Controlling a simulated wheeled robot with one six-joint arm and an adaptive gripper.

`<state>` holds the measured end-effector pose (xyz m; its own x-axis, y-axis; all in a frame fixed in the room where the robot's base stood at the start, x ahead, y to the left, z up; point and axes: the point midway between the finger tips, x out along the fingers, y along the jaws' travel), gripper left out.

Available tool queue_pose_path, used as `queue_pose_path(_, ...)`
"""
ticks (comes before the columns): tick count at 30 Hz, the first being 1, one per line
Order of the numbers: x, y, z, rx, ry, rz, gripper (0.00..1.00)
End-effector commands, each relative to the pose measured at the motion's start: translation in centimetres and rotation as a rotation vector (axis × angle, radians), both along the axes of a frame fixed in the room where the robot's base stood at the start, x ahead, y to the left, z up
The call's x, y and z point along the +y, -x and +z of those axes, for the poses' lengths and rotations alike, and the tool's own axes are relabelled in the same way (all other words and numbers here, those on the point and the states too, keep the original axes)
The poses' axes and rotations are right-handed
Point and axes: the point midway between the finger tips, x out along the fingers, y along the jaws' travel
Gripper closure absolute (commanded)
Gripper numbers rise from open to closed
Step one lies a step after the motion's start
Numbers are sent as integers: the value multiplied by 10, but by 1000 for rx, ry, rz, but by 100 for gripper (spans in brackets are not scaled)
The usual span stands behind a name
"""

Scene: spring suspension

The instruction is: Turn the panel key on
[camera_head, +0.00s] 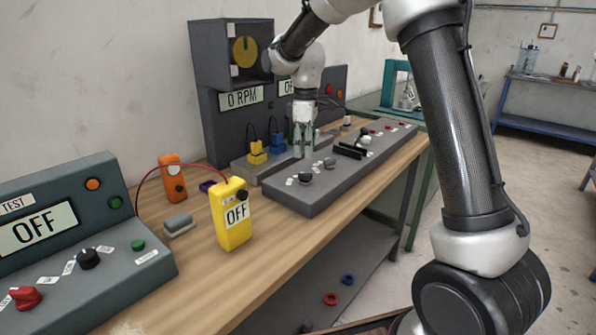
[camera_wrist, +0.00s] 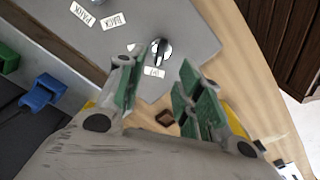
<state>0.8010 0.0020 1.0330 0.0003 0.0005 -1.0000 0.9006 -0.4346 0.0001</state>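A grey sloped control panel (camera_head: 330,180) lies on the wooden bench, with round knobs and small white labels on its top. In the wrist view, a round silver switch with a dark bar across it (camera_wrist: 161,49) sits near the panel's edge, with small labels beside it. It may be the panel key, but I cannot read its labels well. My gripper (camera_head: 303,150) is over the back edge of the panel. Its green-padded fingers (camera_wrist: 158,92) are apart with nothing between them in the wrist view. The silver switch appears just beyond the fingertips, untouched.
Yellow (camera_head: 257,153) and blue (camera_head: 278,143) blocks stand behind the panel. A tall grey cabinet reading 0 RPM (camera_head: 241,97) rises behind. A yellow meter reading OFF (camera_head: 232,222) and an OFF test console (camera_head: 120,262) stand front left. Bare wood lies before the panel.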

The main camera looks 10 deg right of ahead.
Motion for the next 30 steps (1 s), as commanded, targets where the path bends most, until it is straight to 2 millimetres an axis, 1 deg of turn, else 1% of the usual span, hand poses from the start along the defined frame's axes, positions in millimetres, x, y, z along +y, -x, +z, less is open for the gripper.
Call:
queue_pose_path(2,0,0,-3,1,0,27,64)
queue_pose_path(5,0,1,-14,4,1,35,64)
queue_pose_path(12,0,2,-55,5,1,32,64)
queue_pose_path(16,0,1,-71,3,1,32,64)
queue_pose_path(21,0,1,-78,1,0,31,64)
queue_pose_path(27,0,1,-78,1,0,31,64)
queue_pose_path(29,0,1,-78,1,0,31,75)
queue_pose_path(30,0,1,-78,1,0,31,82)
